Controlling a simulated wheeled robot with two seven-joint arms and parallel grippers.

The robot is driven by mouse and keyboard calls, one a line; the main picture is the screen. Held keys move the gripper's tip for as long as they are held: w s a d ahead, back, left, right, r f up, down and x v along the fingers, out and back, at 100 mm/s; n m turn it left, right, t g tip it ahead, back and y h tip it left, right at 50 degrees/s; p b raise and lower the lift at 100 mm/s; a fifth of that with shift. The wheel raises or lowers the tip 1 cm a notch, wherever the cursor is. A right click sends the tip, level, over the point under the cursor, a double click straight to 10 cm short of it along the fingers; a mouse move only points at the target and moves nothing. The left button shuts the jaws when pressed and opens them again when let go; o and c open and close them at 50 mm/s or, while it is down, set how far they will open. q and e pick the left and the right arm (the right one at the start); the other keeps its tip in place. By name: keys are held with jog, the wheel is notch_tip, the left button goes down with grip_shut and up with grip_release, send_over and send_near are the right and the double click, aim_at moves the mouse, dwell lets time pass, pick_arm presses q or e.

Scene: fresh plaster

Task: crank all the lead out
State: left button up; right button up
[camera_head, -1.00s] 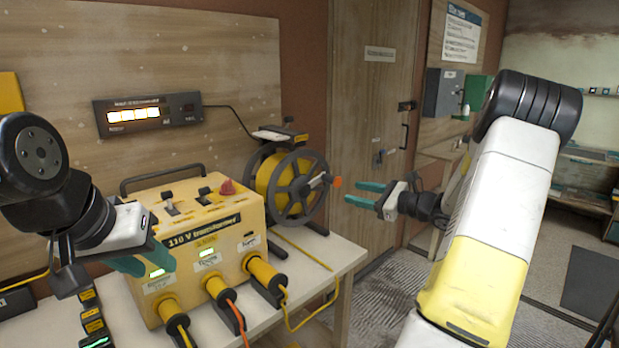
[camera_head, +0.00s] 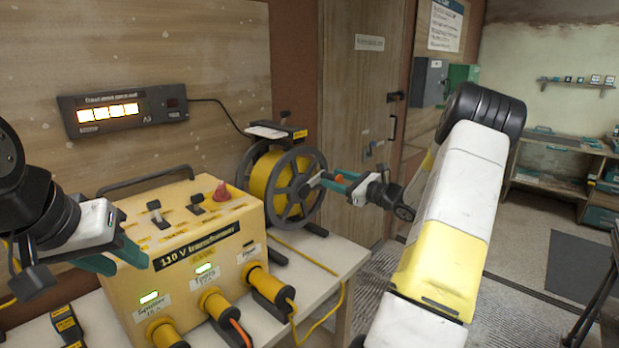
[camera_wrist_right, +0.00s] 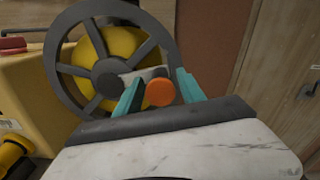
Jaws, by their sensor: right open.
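A cable reel (camera_head: 287,189) with a yellow drum and dark spoked wheel stands at the back of the bench beside the yellow transformer box. Its crank has an orange knob (camera_wrist_right: 160,92), which shows between the green fingers of my right gripper (camera_wrist_right: 160,91) in the right wrist view. My right gripper (camera_head: 335,181) is open around the knob in the head view; whether a finger touches it I cannot tell. A yellow lead (camera_head: 305,257) runs from the reel along the bench. My left gripper (camera_head: 122,259) is over the left front of the transformer, with its finger opening unclear.
The transformer box (camera_head: 190,255) has several yellow plugs in its front and a red button on top. A lit display panel (camera_head: 122,112) hangs on the wooden wall. A door (camera_head: 361,110) stands behind my right gripper.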

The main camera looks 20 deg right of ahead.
jog(key=shift+x, duration=1.35)
grip_shut()
dwell(0.4)
